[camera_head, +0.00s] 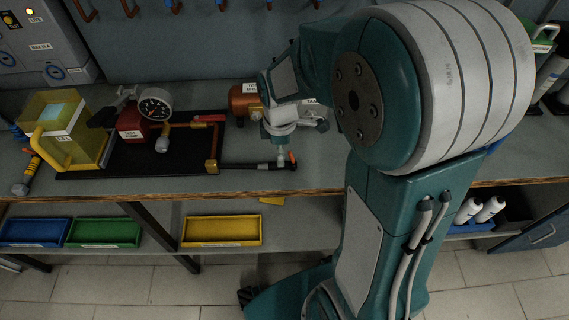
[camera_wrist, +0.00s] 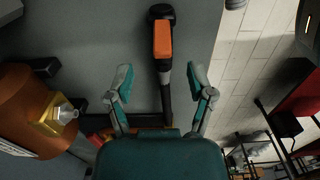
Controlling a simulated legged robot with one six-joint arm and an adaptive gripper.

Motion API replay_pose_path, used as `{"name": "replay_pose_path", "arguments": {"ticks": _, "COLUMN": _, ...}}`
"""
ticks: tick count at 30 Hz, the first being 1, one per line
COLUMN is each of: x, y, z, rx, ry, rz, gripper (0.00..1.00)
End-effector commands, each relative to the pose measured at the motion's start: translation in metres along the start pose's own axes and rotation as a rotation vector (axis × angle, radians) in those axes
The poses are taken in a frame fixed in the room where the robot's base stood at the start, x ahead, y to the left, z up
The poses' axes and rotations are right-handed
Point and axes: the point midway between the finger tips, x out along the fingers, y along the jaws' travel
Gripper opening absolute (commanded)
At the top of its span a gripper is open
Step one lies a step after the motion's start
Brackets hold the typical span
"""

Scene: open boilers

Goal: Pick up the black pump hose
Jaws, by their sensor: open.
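The black pump hose (camera_head: 250,166) lies on the grey bench near its front edge, running right from the pump assembly. In the wrist view the hose (camera_wrist: 166,98) runs upright through the picture, with an orange part (camera_wrist: 162,40) near its black far end. My gripper (camera_wrist: 160,76) is open, with one teal finger on each side of the hose and a gap on both sides. In the head view my gripper (camera_head: 283,150) is over the hose's right end, and the arm partly hides the area. The wrist view does not clearly show the height between fingers and hose.
A copper-coloured tank (camera_head: 242,100) stands behind the hose and shows at left in the wrist view (camera_wrist: 30,115). The red pump with gauge (camera_head: 133,124) and a yellow container (camera_head: 75,135) stand left. Blue, green and yellow trays sit below. The bench around the hose's right end is clear.

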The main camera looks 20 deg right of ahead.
Motion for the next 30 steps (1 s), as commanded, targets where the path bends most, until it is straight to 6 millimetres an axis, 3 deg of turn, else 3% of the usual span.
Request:
{"name": "replay_pose_path", "arguments": {"ticks": 9, "x": 0.044, "y": -0.003, "z": 0.003, "rx": 0.001, "ry": -0.001, "rz": -0.004, "gripper": 0.69}}
{"name": "replay_pose_path", "arguments": {"ticks": 17, "x": 0.046, "y": -0.003, "z": 0.003, "rx": 0.001, "ry": 0.0, "rz": -0.001, "gripper": 0.69}}
{"name": "replay_pose_path", "arguments": {"ticks": 21, "x": 0.045, "y": -0.003, "z": 0.003, "rx": 0.001, "ry": 0.0, "rz": -0.001, "gripper": 0.07}}
{"name": "replay_pose_path", "arguments": {"ticks": 22, "x": 0.046, "y": -0.003, "z": 0.003, "rx": 0.001, "ry": 0.0, "rz": -0.001, "gripper": 0.0}}
{"name": "replay_pose_path", "arguments": {"ticks": 30, "x": 0.046, "y": -0.003, "z": 0.003, "rx": 0.001, "ry": -0.001, "rz": -0.001, "gripper": 0.0}}
